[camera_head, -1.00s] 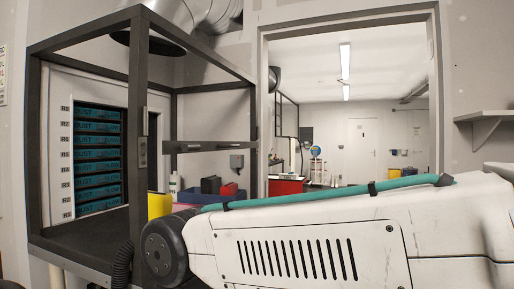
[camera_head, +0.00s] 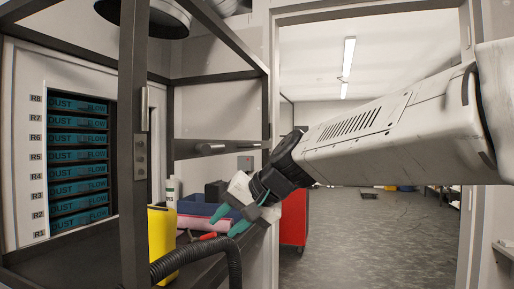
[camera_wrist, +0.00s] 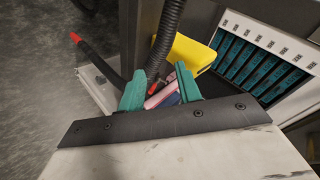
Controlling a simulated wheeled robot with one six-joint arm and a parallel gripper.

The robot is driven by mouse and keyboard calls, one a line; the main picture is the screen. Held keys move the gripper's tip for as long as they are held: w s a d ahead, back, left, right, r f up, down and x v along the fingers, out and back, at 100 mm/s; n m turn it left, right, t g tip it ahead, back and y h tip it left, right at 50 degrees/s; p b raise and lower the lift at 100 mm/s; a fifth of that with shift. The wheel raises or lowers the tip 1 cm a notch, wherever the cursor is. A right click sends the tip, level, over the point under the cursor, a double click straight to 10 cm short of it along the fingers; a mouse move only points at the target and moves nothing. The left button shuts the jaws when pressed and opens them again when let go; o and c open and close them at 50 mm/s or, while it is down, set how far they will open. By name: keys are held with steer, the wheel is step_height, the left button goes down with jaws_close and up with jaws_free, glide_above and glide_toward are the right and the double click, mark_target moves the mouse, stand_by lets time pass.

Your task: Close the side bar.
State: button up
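A dark horizontal side bar (camera_head: 238,146) runs across the right side of the extraction bench frame (camera_head: 133,200), with a rounded lighter piece near its left part. I cannot tell whether the bar is latched. My gripper (camera_head: 232,219), with teal fingers, is below the bar and apart from it, over the right part of the bench. In the wrist view my gripper (camera_wrist: 160,86) has its fingers apart, with a gap between them. Small pink and blue things show beyond that gap, and nothing is clearly held. I cannot make out the bar for certain in the wrist view.
A yellow container (camera_head: 161,243) and a black corrugated hose (camera_head: 205,252) stand at the bench's front. A blue bin (camera_head: 196,205) is behind my gripper. Labelled drawers (camera_head: 78,170) fill the left. A red cabinet (camera_head: 294,217) and open floor lie right.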

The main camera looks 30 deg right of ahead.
steer(key=w+d+r+m+t+h, duration=0.2)
steer(key=w+d+r+m+t, duration=0.35)
steer(key=w+d+r, duration=0.5)
steer(key=m+t+h, duration=0.2)
steer(key=m+h, duration=0.1)
steer(key=m, duration=0.2)
glide_toward(257, 146)
steer(key=w, duration=0.6)
steer(key=w+f, duration=0.1)
steer(key=w, duration=0.3)
steer(key=shift+w+d+f, duration=0.3)
steer(key=shift+w, duration=0.3)
jaws_close()
